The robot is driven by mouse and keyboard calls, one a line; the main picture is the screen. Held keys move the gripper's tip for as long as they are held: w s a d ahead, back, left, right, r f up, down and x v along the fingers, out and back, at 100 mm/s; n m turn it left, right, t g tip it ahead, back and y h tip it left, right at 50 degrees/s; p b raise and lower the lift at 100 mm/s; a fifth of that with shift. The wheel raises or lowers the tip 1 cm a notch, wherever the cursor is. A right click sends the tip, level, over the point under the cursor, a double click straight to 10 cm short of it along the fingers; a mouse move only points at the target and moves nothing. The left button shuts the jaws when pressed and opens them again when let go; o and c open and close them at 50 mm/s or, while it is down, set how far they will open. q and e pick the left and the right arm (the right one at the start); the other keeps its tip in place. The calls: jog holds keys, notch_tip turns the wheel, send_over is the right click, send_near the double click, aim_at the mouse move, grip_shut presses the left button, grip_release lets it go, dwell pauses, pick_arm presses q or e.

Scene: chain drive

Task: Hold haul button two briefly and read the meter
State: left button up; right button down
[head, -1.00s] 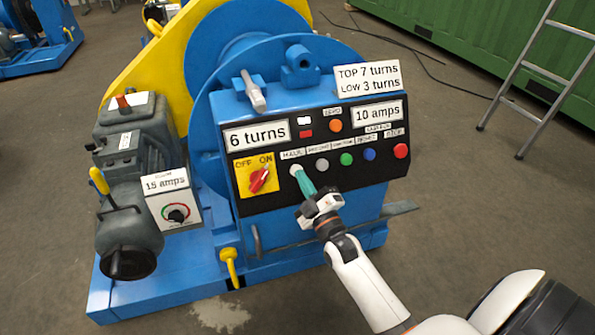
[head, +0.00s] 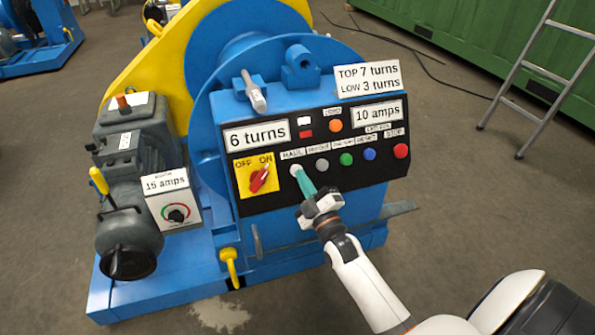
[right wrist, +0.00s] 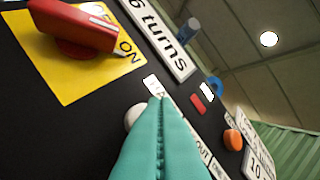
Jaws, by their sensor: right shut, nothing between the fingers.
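The white haul button (head: 296,169) sits on the black control panel (head: 330,188), under a label reading HAUL. My right gripper (head: 301,175) is shut and empty, its teal fingertips at the haul button; in the head view they overlap its edge. In the right wrist view the shut fingers (right wrist: 158,108) cover part of the white button (right wrist: 132,117); whether they press it I cannot tell. The meter (head: 377,114) reads 10 amps. Another display (head: 255,136) reads 6 turns. My left gripper is out of view.
The red OFF/ON switch (head: 259,179) is left of the button, its handle towards ON. Grey, green, blue and red buttons (head: 401,151) line up to the right. A plate (head: 368,79) reads TOP 7 turns, LOW 3 turns. A motor box (head: 172,211) reads 15 amps.

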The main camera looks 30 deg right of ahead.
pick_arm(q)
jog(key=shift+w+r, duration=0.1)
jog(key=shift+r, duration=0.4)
pick_arm(e)
jog(key=shift+w+d+f, duration=0.1)
jog(key=shift+w+f, duration=0.05)
jog(key=shift+w, duration=0.25)
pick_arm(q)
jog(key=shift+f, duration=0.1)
pick_arm(e)
jog(key=shift+w, duration=0.1)
jog(key=shift+f, duration=0.1)
